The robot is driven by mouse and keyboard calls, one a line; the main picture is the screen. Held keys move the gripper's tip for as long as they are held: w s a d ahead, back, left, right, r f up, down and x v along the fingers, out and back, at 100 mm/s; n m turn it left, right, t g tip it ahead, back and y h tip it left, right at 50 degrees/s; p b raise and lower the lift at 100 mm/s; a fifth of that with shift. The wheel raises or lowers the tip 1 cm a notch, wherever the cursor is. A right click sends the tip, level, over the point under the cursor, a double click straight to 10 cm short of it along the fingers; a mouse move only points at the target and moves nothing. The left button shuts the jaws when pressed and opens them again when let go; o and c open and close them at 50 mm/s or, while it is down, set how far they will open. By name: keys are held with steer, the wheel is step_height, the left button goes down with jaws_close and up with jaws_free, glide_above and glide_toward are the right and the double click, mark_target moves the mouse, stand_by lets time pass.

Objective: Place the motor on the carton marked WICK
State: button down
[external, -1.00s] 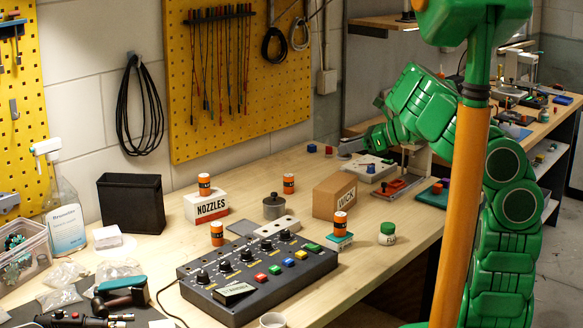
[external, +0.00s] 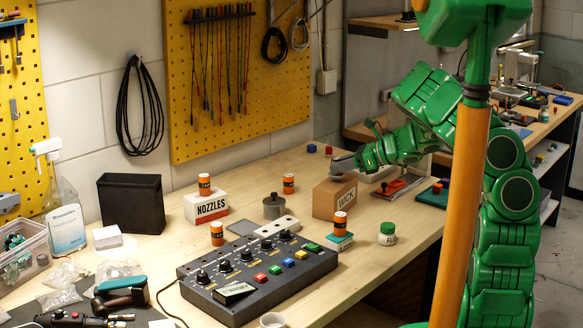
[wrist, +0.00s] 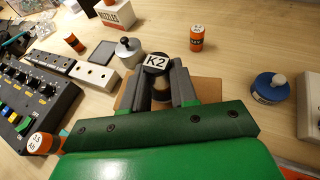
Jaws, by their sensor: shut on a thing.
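The brown carton marked WICK (external: 323,203) stands on the bench right of centre in the external view. Part of its top shows in the wrist view (wrist: 209,90), under the jaws. My gripper (external: 341,166) is right over this carton. In the wrist view my gripper (wrist: 160,76) is shut on a dark, round-bodied thing with a pale face marked K2 (wrist: 157,62), which looks like the motor. Its lower part is mostly hidden by the jaws. I cannot tell whether it touches the carton top.
An orange cylinder (external: 341,222) on a teal box and a green-lidded jar (external: 387,234) stand in front of the carton. A silver lidded pot (external: 273,207), the NOZZLES carton (external: 207,206) and a control box (external: 250,280) are to the left. A red tool (external: 398,186) lies right.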

steer(key=shift+f, duration=0.65)
steer(key=shift+f, duration=0.1)
steer(key=c, duration=0.9)
jaws_free()
steer(key=v, duration=1.2)
steer(key=shift+o, duration=0.4)
